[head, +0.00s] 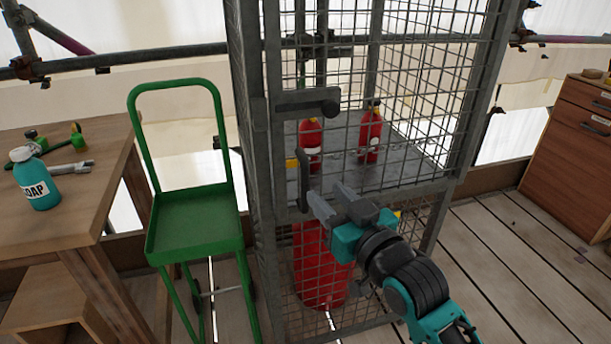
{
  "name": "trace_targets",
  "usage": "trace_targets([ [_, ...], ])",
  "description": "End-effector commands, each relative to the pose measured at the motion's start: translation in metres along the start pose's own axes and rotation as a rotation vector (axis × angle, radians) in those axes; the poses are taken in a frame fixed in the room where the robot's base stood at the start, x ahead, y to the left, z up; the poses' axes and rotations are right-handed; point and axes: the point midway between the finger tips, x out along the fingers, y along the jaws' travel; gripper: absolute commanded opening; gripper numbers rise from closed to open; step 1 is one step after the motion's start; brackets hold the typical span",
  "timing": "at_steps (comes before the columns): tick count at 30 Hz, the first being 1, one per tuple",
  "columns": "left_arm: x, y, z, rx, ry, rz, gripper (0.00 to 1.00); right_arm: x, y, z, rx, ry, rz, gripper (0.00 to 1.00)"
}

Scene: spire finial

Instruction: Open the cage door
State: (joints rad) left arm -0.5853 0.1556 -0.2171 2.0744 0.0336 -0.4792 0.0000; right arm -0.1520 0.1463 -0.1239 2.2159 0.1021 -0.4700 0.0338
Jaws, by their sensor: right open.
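The cage (251,150) is a tall grey metal frame with wire mesh, in the middle of the head view. Its mesh door faces me and looks shut. A dark latch bar (302,100) crosses the door's upper left part. A vertical dark handle (304,180) sits below it, near the left post. My right gripper (330,198) is open, just right of the handle's lower end and in front of the mesh. I cannot tell whether it touches the handle. Nothing shows between its fingers. My left gripper is not in view.
Two small red extinguishers (370,136) stand on the cage shelf, and a large red cylinder (312,265) stands below. A green hand cart (195,222) stands close to the cage's left. A wooden table (85,210) holds a soap bottle (36,180). A drawer cabinet (570,150) stands right.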

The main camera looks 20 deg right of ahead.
Motion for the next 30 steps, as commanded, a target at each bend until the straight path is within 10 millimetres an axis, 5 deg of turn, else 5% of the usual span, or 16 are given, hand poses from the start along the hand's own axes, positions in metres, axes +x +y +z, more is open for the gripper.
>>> trace_targets([
  [15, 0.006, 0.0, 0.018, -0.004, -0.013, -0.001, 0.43, 0.08, 0.0, 0.001, 0.001, -0.001, 0.0, 0.41],
  [30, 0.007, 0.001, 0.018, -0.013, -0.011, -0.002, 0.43, 0.089, 0.0, 0.001, 0.0, -0.001, 0.0, 0.36],
])
